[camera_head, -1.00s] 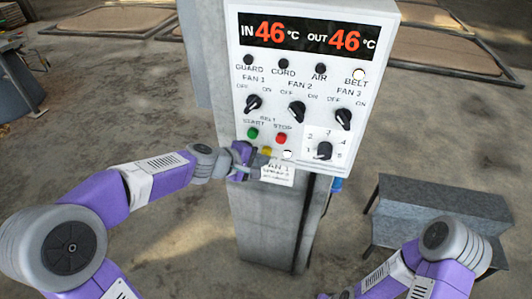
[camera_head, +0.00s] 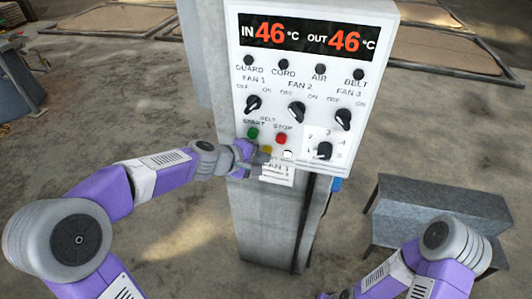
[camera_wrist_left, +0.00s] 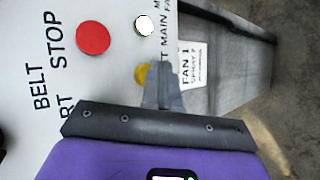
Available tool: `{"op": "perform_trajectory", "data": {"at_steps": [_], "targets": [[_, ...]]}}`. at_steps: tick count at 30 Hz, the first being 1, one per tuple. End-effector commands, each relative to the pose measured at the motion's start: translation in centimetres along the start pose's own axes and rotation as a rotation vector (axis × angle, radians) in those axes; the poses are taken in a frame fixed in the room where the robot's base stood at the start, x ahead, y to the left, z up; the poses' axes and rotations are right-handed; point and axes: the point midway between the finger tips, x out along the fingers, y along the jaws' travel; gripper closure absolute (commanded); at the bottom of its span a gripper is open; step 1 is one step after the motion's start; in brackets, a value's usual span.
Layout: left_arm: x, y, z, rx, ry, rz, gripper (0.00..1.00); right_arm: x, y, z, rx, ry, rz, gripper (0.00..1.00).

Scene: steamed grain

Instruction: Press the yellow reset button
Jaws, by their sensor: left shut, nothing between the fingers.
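The yellow reset button (camera_head: 267,149) is low on the white control panel, below the red stop button (camera_head: 281,139) and right of the green start button (camera_head: 252,133). It also shows in the left wrist view (camera_wrist_left: 140,74), partly covered by my fingers. My left gripper (camera_head: 264,157) is shut and empty, with its tips at the button's edge; I cannot tell whether they press it. The shut fingers also show in the left wrist view (camera_wrist_left: 162,72). My right arm is at the lower right of the head view, its gripper out of view.
A white round lamp (camera_head: 287,155) sits right of the yellow button. The panel has three fan knobs, a numbered dial (camera_head: 324,151) and a display reading 46 in and out. A paper label (camera_head: 277,173) hangs below. A grey metal bench (camera_head: 440,205) stands at right.

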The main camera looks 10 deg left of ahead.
Motion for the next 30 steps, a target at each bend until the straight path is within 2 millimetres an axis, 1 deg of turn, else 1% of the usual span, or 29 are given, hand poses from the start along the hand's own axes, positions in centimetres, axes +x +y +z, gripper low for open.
{"op": "perform_trajectory", "data": {"at_steps": [8,18,30], "targets": [[-0.1,-0.1,0.0,0.000,0.002,0.001,1.00,0.1,0.0,0.0,0.000,0.000,0.000,0.49],[-1.2,-0.9,0.8,0.000,0.002,0.001,1.00,1.0,0.4,0.0,0.000,0.000,0.000,0.49],[-1.6,-1.1,1.1,0.001,0.001,0.001,1.00,1.1,0.4,-0.1,0.000,0.000,0.000,0.49]]}}
